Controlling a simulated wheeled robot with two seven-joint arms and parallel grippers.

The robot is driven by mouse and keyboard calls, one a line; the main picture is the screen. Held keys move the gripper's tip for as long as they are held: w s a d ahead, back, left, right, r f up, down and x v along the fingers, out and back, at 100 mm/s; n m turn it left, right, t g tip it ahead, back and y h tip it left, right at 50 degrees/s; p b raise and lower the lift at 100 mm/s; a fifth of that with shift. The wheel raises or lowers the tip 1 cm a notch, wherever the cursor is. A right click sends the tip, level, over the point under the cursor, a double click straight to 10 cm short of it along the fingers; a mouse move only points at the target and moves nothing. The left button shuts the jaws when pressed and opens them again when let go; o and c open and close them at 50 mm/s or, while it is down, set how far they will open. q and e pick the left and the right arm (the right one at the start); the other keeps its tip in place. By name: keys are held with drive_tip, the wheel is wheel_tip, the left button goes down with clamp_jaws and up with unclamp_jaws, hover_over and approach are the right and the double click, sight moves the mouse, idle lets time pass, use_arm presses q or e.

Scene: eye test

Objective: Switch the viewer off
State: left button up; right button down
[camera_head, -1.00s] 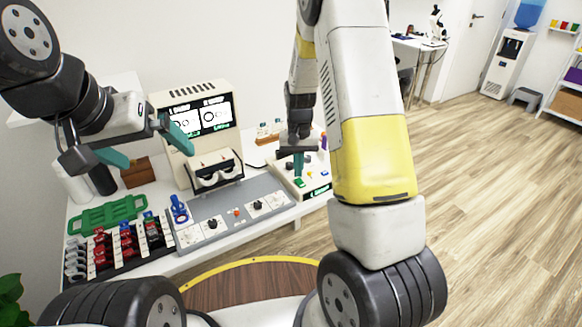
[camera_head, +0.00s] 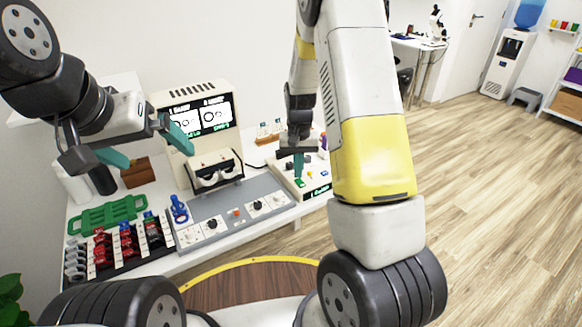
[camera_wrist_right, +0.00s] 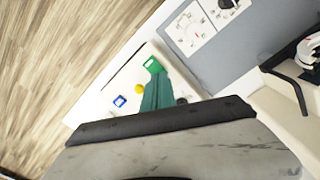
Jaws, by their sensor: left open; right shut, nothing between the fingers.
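The viewer (camera_head: 164,128) is a cream machine with a lit screen (camera_head: 201,115) and a black-framed eyepiece unit (camera_head: 215,173). A cream control box (camera_head: 283,177) stands to its right, with a green button (camera_head: 300,184), a blue one and a small lit green display (camera_head: 319,191). My right gripper (camera_head: 298,175) is shut and empty, pointing down over this box. In the right wrist view its fingers (camera_wrist_right: 158,92) are close to the green button (camera_wrist_right: 153,65) and yellow button (camera_wrist_right: 138,89); contact cannot be told. My left gripper (camera_head: 160,158) is open and empty, left of the viewer.
A grey panel (camera_head: 232,200) with knobs and a red button lies before the viewer. A rack of red and dark lenses (camera_head: 125,245), a green tray (camera_head: 108,213) and a blue stand (camera_head: 178,208) are at left. Small bottles (camera_head: 269,130) stand behind the box.

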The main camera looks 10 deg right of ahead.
drive_tip(key=shift+f, duration=0.8)
idle(0.4)
drive_tip(key=shift+r, duration=3.5)
drive_tip(key=s+a+r+n+t+y, duration=0.1)
drive_tip(key=s+r, duration=0.4)
drive_tip(key=r, duration=0.3)
drive_tip(key=s+r+t+y, duration=0.1)
drive_tip(key=s+r+t, duration=0.1)
drive_tip(key=s+r, duration=0.45)
drive_tip(key=s+r+t, duration=0.1)
drive_tip(key=s+r, duration=0.2)
drive_tip(key=s, duration=0.3)
drive_tip(key=s+a+r+n+t, duration=0.1)
drive_tip(key=s+r+t, duration=0.1)
drive_tip(key=s+r, duration=0.2)
drive_tip(key=shift+s+r+n, duration=0.3)
drive_tip(key=shift+s, duration=1.1)
drive_tip(key=shift+a, duration=0.1)
